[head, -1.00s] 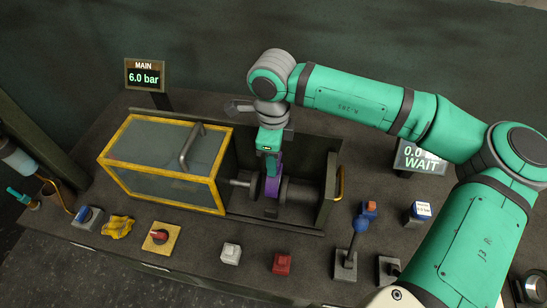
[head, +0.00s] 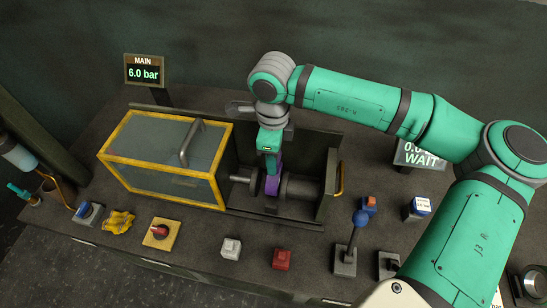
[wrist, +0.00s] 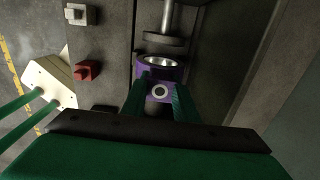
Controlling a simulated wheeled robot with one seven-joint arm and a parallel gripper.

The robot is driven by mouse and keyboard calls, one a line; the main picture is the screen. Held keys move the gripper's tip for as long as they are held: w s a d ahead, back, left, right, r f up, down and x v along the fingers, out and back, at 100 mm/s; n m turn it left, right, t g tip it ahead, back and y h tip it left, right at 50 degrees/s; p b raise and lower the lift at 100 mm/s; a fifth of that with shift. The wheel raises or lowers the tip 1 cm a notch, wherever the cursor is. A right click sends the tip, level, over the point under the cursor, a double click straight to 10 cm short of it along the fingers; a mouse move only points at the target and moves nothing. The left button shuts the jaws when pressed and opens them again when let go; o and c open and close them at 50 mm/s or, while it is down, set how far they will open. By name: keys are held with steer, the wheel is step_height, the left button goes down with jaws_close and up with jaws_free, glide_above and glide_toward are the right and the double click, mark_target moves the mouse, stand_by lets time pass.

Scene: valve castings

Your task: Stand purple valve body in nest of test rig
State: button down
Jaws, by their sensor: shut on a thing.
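The purple valve body (head: 273,184) is between the two cylindrical ends of the test rig (head: 305,191), inside its open bay. My gripper (head: 271,170) points down and is shut on it from above. In the wrist view the green fingers (wrist: 160,98) hold the purple valve body (wrist: 152,70) on both sides; its round open end faces a grey round plunger (wrist: 163,38) and a small ringed port faces the camera. The nest under the valve body is hidden, so I cannot tell whether it touches.
A yellow-framed clear guard (head: 170,160) with a handle stands left of the bay. A dark end wall (head: 328,185) closes the right. In front are a white button (head: 231,248), a red button (head: 282,259), a red knob (head: 161,231) and a blue-knobbed lever (head: 352,240). A WAIT display (head: 420,154) stands at right.

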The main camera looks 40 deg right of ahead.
steer(key=shift+f, duration=1.8)
steer(key=c, duration=1.3)
jaws_free()
steer(key=shift+c, duration=0.2)
steer(key=shift+f, duration=0.1)
step_height(320, 180, up, 11)
